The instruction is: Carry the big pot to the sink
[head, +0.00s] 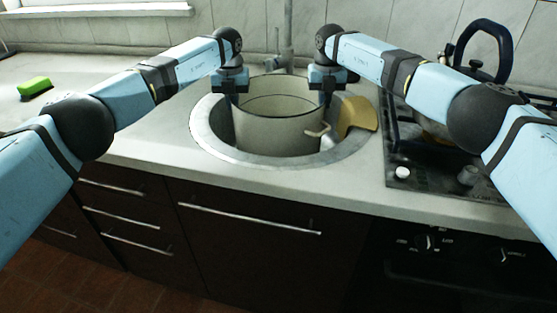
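The big pot (277,130) is cream-coloured, with a thin dark rim and a small pale handle at its front right. It stands upright inside the round metal sink (214,143), its rim above the sink's edge. I cannot tell whether its base touches the bottom. My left gripper (231,101) points down at the pot's left rim. My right gripper (327,98) points down at its right rim. Both fingertips are small and dark against the pot, so whether they are shut on the rim is unclear.
A yellow-brown item (358,115) leans at the sink's right side. The tap (287,45) rises behind the pot. On the right is a stove (440,172) with a dark-handled kettle. A green sponge (34,86) lies far left; the counter (135,140) left of the sink is clear.

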